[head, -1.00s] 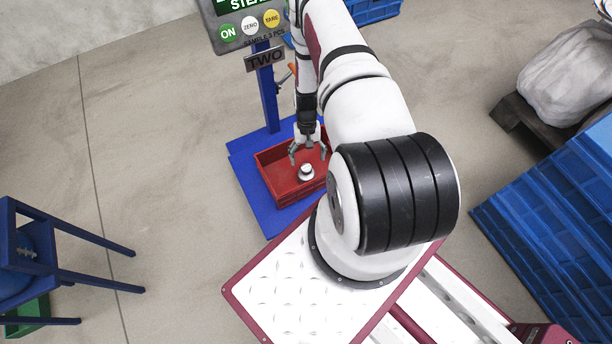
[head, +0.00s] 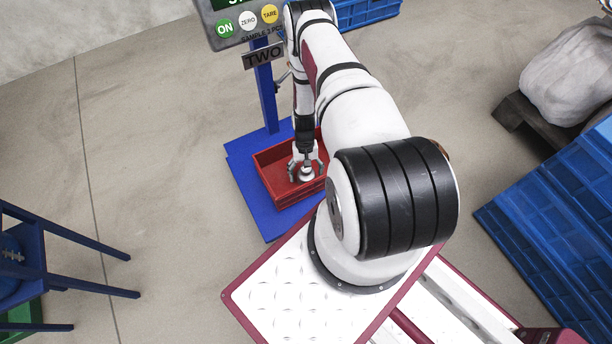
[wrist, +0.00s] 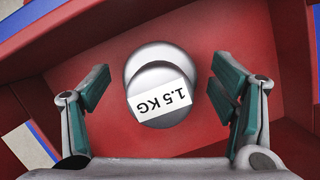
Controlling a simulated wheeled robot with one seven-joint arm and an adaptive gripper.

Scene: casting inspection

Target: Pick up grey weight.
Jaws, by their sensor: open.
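The grey weight (wrist: 150,75) stands on the floor of the red tray (wrist: 215,25) in the wrist view. It has a rounded top and a white label reading "1.5 KG". My gripper (wrist: 158,92) is open, with one green-padded finger on each side of the weight and a gap on both sides. In the head view the weight (head: 306,177) shows small beneath my gripper (head: 306,168), partly covered by it. The red tray (head: 283,196) sits on the blue scale platform (head: 243,182).
The scale's blue post (head: 265,100) and display (head: 240,22) rise behind the tray. The tray's walls surround my gripper. A blue stand (head: 60,235) is at the left. Blue crates (head: 550,215) and a wrapped sack on a pallet (head: 565,85) are at the right.

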